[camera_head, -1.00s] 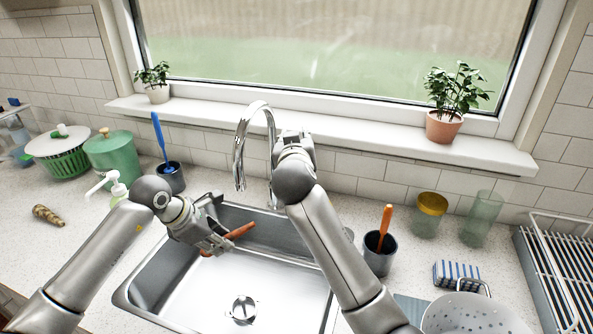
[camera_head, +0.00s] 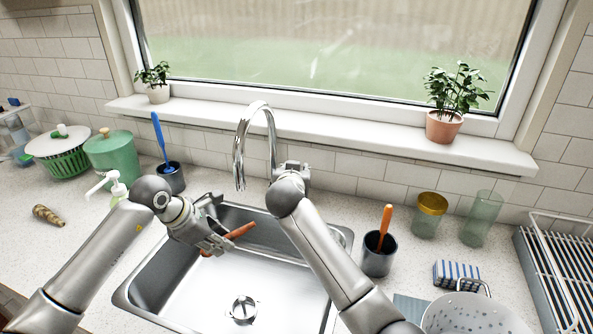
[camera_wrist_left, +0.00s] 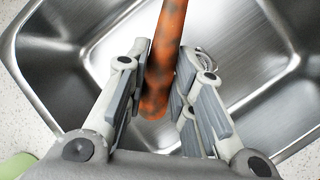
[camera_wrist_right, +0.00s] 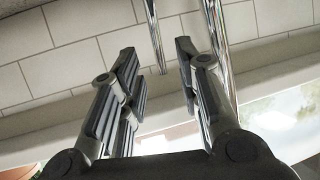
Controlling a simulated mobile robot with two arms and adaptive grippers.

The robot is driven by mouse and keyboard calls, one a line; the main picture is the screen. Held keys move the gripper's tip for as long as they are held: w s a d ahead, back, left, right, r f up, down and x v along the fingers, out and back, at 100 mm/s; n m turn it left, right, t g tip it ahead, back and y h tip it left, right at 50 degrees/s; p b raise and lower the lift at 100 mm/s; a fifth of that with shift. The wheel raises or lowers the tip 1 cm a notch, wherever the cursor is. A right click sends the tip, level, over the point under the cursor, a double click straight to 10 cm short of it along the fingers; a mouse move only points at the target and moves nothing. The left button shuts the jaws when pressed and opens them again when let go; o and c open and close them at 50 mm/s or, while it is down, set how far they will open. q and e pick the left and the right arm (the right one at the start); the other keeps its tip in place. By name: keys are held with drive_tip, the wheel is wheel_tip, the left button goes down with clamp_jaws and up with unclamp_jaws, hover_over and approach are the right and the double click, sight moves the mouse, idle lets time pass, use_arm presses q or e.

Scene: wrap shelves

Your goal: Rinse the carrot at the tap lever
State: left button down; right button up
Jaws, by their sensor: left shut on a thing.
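The orange carrot (camera_head: 241,231), with dark smudges, is held over the sink basin (camera_head: 200,290). My left gripper (camera_head: 220,245) is shut on it; in the left wrist view the carrot (camera_wrist_left: 165,60) lies between the fingers. The chrome tap (camera_head: 271,135) arches up behind the sink, its spout end left of my right arm. My right gripper (camera_head: 292,168) is by the tap's base, its fingers mostly hidden in the head view. In the right wrist view its fingers are apart, and a thin chrome rod (camera_wrist_right: 155,35) shows between and beyond their tips. I cannot make out the lever clearly. No water shows.
A soap dispenser (camera_head: 117,186) and a dark cup with a blue brush (camera_head: 171,178) stand left of the sink. A dark cup (camera_head: 379,255), a colander (camera_head: 470,315) and a dish rack (camera_head: 560,270) are to the right. The window sill (camera_head: 330,135) runs behind.

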drive_tip(key=shift+x, duration=2.1)
clamp_jaws()
